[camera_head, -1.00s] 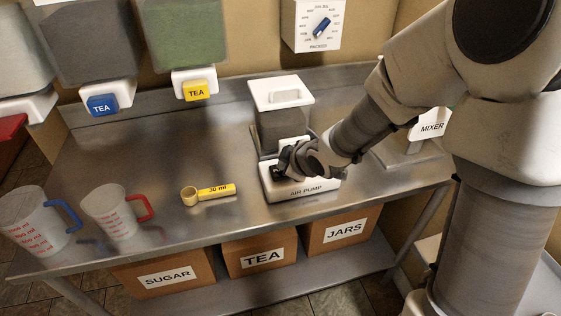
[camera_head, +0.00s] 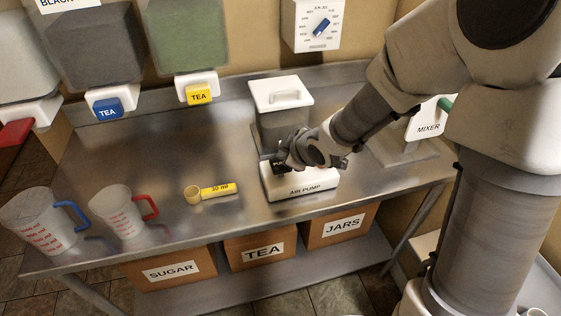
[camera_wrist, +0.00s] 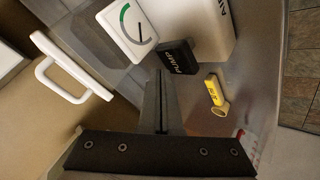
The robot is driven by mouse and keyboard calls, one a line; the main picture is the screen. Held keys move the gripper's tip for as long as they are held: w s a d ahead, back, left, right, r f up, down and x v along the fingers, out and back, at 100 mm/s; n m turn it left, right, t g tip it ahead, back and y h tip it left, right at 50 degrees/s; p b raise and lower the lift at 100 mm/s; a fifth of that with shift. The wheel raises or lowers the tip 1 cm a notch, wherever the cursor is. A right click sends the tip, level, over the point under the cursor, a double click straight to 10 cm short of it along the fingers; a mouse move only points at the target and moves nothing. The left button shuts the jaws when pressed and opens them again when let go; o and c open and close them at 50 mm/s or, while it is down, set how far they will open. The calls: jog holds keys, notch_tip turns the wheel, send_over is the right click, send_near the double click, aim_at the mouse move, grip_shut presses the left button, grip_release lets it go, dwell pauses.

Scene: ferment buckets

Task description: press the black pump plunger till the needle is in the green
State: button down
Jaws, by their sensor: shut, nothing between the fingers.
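The white air pump (camera_head: 302,187) stands on the steel table, with a grey lidded container (camera_head: 281,121) behind it. In the wrist view its black plunger (camera_wrist: 178,57), marked PUMP, is just beyond and to the right of my fingertips. The white gauge (camera_wrist: 128,33) beside the plunger has a green arc and a dark needle. The needle looks off the green, though the dial is small and tilted. My gripper (camera_wrist: 160,74) is shut and empty, close to the plunger; I cannot tell whether it touches. In the head view my gripper (camera_head: 281,164) hides the plunger and gauge.
A yellow 30 ml scoop (camera_head: 212,191) lies left of the pump. A red-handled jug (camera_head: 121,212) and a blue-handled jug (camera_head: 45,224) stand farther left. Tea dispensers (camera_head: 184,45) hang above the back. A mixer sign (camera_head: 428,128) is at right. Labelled boxes (camera_head: 262,250) sit below.

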jog(key=shift+r+p, duration=2.4)
jog(key=shift+r, duration=0.2)
jog(key=shift+f, duration=0.1)
jog(key=shift+w, duration=0.1)
dwell(0.6)
